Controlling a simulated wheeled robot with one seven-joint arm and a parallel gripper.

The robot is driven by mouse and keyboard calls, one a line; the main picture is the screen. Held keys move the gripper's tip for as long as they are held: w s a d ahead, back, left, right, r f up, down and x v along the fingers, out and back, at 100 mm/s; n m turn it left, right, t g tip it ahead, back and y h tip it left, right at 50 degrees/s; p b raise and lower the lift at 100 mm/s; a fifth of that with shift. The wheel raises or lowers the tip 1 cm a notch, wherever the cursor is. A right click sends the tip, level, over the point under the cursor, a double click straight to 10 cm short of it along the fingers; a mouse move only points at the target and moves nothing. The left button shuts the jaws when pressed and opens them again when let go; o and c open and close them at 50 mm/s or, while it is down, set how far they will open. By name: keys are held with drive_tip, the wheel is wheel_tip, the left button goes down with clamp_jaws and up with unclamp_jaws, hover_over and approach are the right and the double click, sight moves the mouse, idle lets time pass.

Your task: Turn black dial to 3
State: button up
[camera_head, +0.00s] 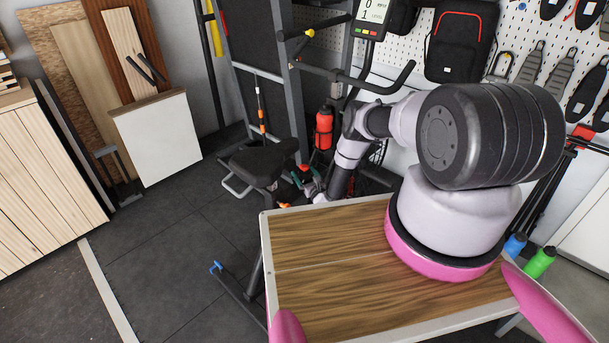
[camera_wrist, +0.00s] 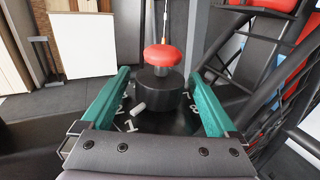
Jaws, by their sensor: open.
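The black dial (camera_wrist: 158,92) is in the middle of the wrist view, a short dark cylinder on a dark face with white numerals around it. A pale grey pointer (camera_wrist: 138,108) sticks out from its lower left, near the numerals 1 and 2; the exact setting is hard to read. A red rounded knob (camera_wrist: 162,56) shows just above the dial in the picture. My gripper (camera_wrist: 161,76) is open, with its green fingers on either side of the dial and visible gaps to it. In the head view my gripper (camera_head: 305,180) is small beside the exercise bike; the dial cannot be made out there.
The exercise bike's black saddle (camera_head: 262,160) and a red bottle (camera_head: 324,128) are close to my gripper. A dark rack with red parts (camera_wrist: 285,75) stands at right in the wrist view. Floor at left is open.

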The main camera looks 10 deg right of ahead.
sight(305, 178)
drive_tip(key=c, duration=1.4)
drive_tip(key=shift+o, duration=0.2)
drive_tip(key=m+h, duration=0.2)
drive_tip(key=h, duration=0.1)
drive_tip(key=m+h, duration=0.2)
drive_tip(key=h, duration=0.2)
drive_tip(key=shift+m, duration=0.3)
drive_tip(key=o, duration=1.4)
drive_tip(key=shift+c, duration=0.2)
drive_tip(key=shift+s+a, duration=0.2)
drive_tip(key=shift+s, duration=1.05)
drive_tip(key=shift+s+a, duration=0.25)
drive_tip(key=shift+s, duration=0.95)
drive_tip(key=shift+s+a, duration=0.2)
drive_tip(key=shift+s, duration=1.05)
